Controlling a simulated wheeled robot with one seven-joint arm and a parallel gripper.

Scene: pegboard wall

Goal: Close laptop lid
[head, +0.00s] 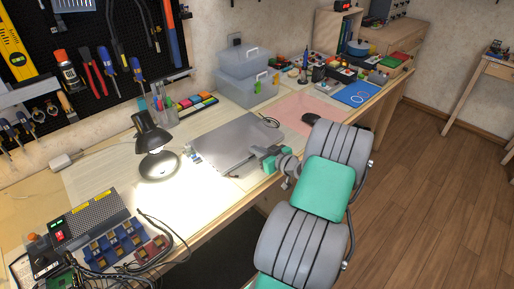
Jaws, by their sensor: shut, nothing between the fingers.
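The grey laptop (228,140) lies on the workbench in the middle of the head view. Its lid looks flat or nearly flat over the base; a small gap cannot be ruled out from this angle. My gripper (243,167) is at the laptop's front right edge, with its fingers low and pointing left. The fingers are shut and hold nothing. Whether they touch the lid is too small to tell. My wrist and arm hide part of the bench's front edge on the right.
A lit black desk lamp (154,150) stands left of the laptop. Clear plastic boxes (247,88) stand behind it. A pink mat (298,114) lies to the right. Electronics and cables (110,240) fill the front left. A tool pegboard (95,50) hangs behind.

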